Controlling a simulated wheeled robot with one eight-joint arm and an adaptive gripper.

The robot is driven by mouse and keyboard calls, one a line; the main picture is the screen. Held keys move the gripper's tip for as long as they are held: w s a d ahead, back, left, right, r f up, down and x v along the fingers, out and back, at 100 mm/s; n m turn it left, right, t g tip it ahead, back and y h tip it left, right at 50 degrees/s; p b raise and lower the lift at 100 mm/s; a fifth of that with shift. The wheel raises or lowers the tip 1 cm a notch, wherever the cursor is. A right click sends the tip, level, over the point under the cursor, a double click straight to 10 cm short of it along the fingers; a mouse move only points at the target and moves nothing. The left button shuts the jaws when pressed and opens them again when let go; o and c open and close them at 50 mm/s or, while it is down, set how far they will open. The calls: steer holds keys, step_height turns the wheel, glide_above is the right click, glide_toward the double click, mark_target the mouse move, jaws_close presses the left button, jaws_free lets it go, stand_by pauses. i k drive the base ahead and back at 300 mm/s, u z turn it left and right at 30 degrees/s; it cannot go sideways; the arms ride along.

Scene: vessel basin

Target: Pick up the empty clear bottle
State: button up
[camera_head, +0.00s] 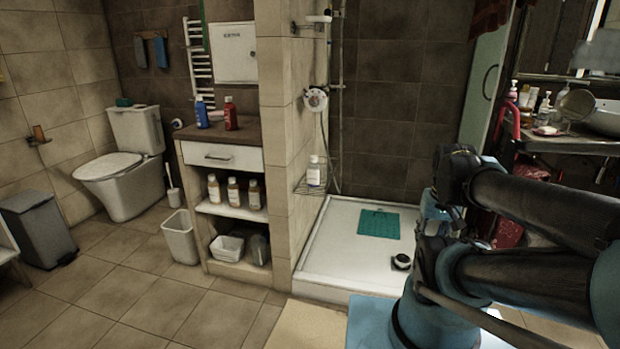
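A pale, see-through-looking bottle (314,170) with a light cap stands upright on a wire corner shelf (312,189) at the shower entrance. It is too small to tell whether it is empty. A blue bottle (201,112) and a red bottle (231,114) stand on the cabinet top. My arm fills the right side, folded over my blue base. I cannot make out my gripper's fingers, and no part of my arm touches a bottle.
The cabinet (222,156), bin (180,237) and toilet (120,170) stand at left. The raised shower tray (345,250) holds a green mat (379,223) and a small dark round object (401,262). A cluttered sink counter (570,144) is at right. Floor at front left is clear.

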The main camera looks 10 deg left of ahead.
mark_target(313, 168)
steer(key=i, duration=1)
